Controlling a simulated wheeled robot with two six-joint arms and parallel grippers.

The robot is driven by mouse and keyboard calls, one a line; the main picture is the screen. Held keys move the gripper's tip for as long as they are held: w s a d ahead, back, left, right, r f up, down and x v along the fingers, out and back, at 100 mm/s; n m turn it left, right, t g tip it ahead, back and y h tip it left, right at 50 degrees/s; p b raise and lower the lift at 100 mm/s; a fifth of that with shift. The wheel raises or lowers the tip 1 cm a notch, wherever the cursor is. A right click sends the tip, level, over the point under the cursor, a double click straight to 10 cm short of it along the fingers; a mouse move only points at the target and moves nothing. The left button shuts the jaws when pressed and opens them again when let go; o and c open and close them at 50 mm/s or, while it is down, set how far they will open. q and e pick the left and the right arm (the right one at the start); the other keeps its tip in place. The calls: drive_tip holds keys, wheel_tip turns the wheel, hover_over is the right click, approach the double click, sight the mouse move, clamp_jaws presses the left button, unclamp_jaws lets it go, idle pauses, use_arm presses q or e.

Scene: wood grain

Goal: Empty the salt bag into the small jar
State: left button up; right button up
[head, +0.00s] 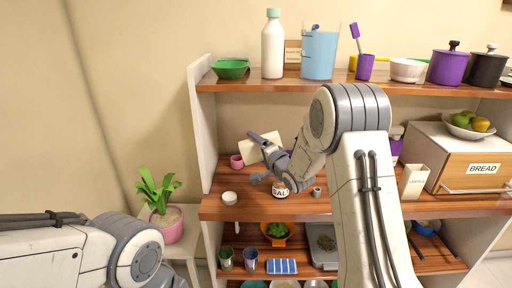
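A small jar (280,191) with a partly readable label that seems to say SALT stands near the front of the middle wooden shelf. My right gripper (262,177) is just above and left of it, and the wrist covers part of the jar's top. The fingers are small and overlapped, so I cannot tell their opening. A pale, tilted bag-like item (252,153) shows behind my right wrist, partly hidden; I cannot tell whether it is the salt bag or whether it is held. My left arm enters at lower left; its gripper is out of view.
A round white lid or dish (229,197) lies left of the jar, and a small grey cup (317,191) stands right of it. A pink cup (236,161) is behind. A bread box (462,168) fills the right. A potted plant (165,222) stands left of the shelf.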

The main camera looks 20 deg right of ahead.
idle(0.3)
drive_tip(key=shift+f, duration=0.1)
idle(0.7)
drive_tip(key=shift+d+f+m+b, duration=0.1)
drive_tip(key=shift+m+b, duration=0.2)
drive_tip(key=shift+m, duration=0.1)
idle(0.3)
drive_tip(key=shift+f, duration=0.15)
drive_tip(key=shift+d+r+m+t+y, duration=0.2)
drive_tip(key=shift+r+m+t+y, duration=0.15)
drive_tip(key=shift+m, duration=0.35)
idle(0.8)
idle(0.5)
